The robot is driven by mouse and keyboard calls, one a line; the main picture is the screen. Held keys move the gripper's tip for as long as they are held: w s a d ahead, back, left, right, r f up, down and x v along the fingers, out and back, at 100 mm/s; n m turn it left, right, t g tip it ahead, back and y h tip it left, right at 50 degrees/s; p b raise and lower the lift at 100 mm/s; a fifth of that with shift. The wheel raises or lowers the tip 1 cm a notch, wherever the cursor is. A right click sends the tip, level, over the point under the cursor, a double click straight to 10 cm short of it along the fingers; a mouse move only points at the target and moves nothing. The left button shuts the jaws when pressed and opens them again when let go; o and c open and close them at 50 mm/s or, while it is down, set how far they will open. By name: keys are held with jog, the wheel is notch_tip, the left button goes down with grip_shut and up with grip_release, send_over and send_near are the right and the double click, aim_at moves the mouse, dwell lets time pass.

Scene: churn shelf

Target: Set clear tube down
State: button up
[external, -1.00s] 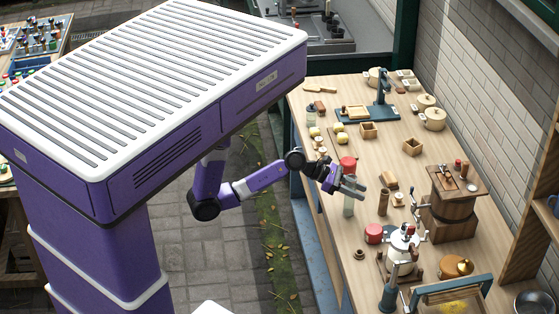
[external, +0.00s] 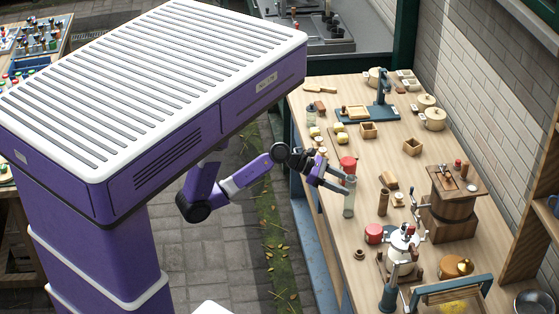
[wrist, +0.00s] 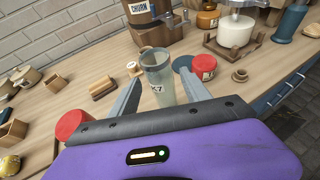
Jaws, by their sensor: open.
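The clear tube (external: 349,203) stands upright on the wooden bench, close to its left edge in the external view. In the wrist view the tube (wrist: 158,78) is see-through with an open top and dark lettering, and appears upright. My gripper (external: 342,182) is open beside the tube, at the height of its upper part. In the wrist view the fingers of my gripper (wrist: 160,88) are spread to either side of the tube, with gaps visible. The tube's lower end is hidden behind my gripper body in the wrist view.
A red-topped container (external: 347,164) stands just behind the tube, and a red-lidded jar (external: 374,233) stands nearer the camera. A dark brown cylinder (external: 383,202) is right of the tube. The wooden churn (external: 448,218) and white-bodied device (external: 403,243) stand farther right.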

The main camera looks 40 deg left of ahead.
jog(key=s+a+f+m+t+y, duration=0.1)
jog(key=a+f+m+t+y, duration=0.2)
jog(key=a, duration=0.8)
jog(key=s+a+f+m+t+y, duration=0.1)
jog(key=a+m+t+y, duration=0.3)
jog(key=a, duration=0.6)
jog(key=s+a+r+m+t+y, duration=0.1)
jog(key=s+a+r+m+y, duration=0.1)
jog(key=m, duration=0.5)
jog(key=s+a+r+m+t+y, duration=0.1)
jog(key=s+a+r+m+y, duration=0.1)
jog(key=s+m, duration=0.5)
jog(key=shift+a+r+m+t+y, duration=0.3)
jog(key=shift+a+r+m+y, duration=0.1)
jog(key=shift+a+m+y, duration=0.45)
